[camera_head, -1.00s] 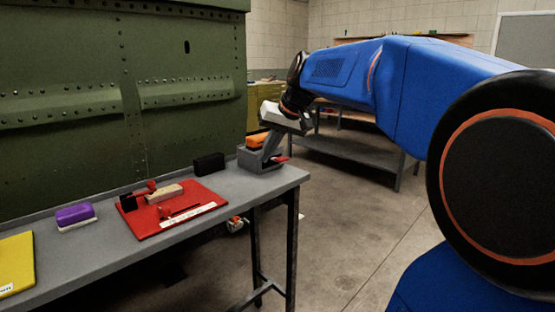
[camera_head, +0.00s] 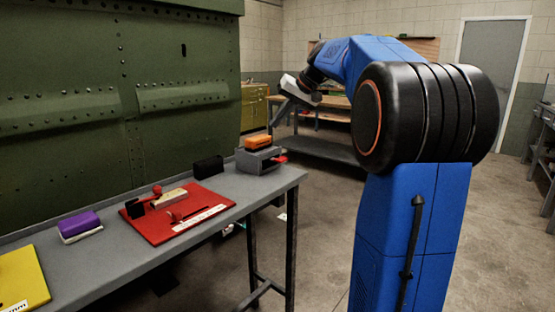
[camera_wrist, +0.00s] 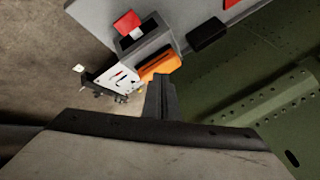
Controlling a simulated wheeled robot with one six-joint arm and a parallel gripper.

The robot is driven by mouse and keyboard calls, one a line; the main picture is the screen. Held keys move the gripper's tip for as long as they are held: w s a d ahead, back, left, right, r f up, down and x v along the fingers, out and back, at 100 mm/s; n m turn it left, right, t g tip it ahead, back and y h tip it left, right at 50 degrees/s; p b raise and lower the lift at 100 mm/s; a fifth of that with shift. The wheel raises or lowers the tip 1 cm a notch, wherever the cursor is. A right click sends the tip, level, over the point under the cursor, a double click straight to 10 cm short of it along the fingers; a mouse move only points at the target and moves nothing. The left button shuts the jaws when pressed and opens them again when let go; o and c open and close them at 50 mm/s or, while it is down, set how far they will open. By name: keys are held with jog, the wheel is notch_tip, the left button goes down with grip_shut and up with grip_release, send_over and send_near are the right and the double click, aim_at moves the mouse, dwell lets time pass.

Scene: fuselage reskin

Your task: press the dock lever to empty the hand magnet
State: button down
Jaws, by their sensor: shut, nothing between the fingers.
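The grey dock (camera_head: 259,161) stands on the right end of the bench, with the orange hand magnet (camera_head: 258,141) on top of it. The red lever (camera_head: 280,159) sticks out at the dock's right side. In the wrist view the dock (camera_wrist: 147,43), orange magnet (camera_wrist: 160,66) and red lever (camera_wrist: 127,22) all show beyond the fingers. My gripper (camera_head: 274,124) is shut and empty, above and a little right of the dock, apart from it. Its closed fingers show in the wrist view (camera_wrist: 160,98), with the magnet just past their tips in the picture.
A black block (camera_head: 207,166) stands left of the dock. A red board (camera_head: 180,224) with small parts, a purple block (camera_head: 79,224) and a yellow sheet (camera_head: 22,278) lie further left on the bench (camera_head: 115,262). The green riveted panel (camera_head: 70,150) rises behind. Floor right of the bench is open.

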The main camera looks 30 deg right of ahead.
aim_at(279, 158)
jog(key=shift+f, duration=0.1)
jog(key=shift+s+d+f, duration=0.1)
jog(key=shift+s+f, duration=0.1)
jog(key=shift+f, duration=1.95)
jog(key=shift+s+d+f, duration=0.1)
jog(key=shift+s+f, duration=0.1)
jog(key=shift+f, duration=1.95)
jog(key=shift+f, duration=0.1)
jog(key=shift+f, duration=0.35)
jog(key=shift+s+f, duration=0.1)
jog(key=shift+f, duration=0.85)
jog(key=shift+r, duration=0.15)
dwell(0.3)
jog(key=shift+a+r, duration=0.1)
jog(key=shift+r, duration=1.15)
jog(key=shift+r, duration=0.15)
jog(key=shift+w+r, duration=0.2)
jog(key=shift+r, duration=1)
jog(key=shift+w+r, duration=0.15)
jog(key=shift+r, duration=1)
